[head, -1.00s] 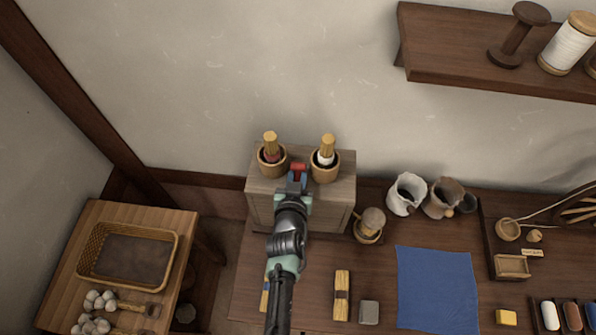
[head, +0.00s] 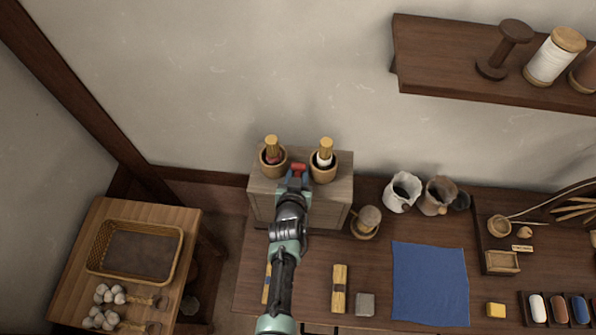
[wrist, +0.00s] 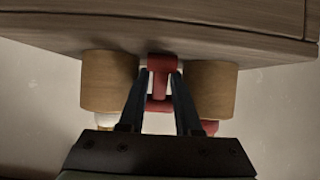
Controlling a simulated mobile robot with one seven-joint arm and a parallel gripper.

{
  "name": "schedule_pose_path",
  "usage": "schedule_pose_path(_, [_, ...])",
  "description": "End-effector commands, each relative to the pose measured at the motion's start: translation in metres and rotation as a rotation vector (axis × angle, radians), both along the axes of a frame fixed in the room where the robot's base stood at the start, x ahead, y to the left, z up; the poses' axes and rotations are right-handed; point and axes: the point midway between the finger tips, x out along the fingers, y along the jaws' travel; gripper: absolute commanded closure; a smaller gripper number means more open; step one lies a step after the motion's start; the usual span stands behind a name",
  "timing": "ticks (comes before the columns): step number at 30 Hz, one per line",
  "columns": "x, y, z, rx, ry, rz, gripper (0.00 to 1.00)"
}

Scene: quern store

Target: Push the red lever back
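The red lever (head: 299,168) stands at the top of a wooden cabinet (head: 335,198), between two wooden cups. In the wrist view the lever (wrist: 160,84) is a red stem with a crosspiece. My gripper (head: 297,180) is at the lever, on its near side. In the wrist view my gripper's two dark fingers (wrist: 161,75) are apart, one on each side of the red stem. I cannot tell whether they press on it. The lever's base is not clear in the head view.
The left cup (head: 273,162) and right cup (head: 323,166) hold wooden-handled tools close beside the lever. The wall (head: 240,80) is behind. A basket (head: 137,250) sits left.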

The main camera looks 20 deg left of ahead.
Motion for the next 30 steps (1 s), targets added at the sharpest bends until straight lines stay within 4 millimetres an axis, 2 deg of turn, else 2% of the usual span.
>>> schedule_pose_path(7, [-0.002, -0.001, 0.001, 0.0, 0.0, -0.001, 0.68])
schedule_pose_path(11, [-0.01, -0.004, 0.006, -0.003, 0.0, -0.001, 0.68])
schedule_pose_path(30, [-0.089, -0.026, 0.052, 0.001, 0.0, 0.0, 0.68])
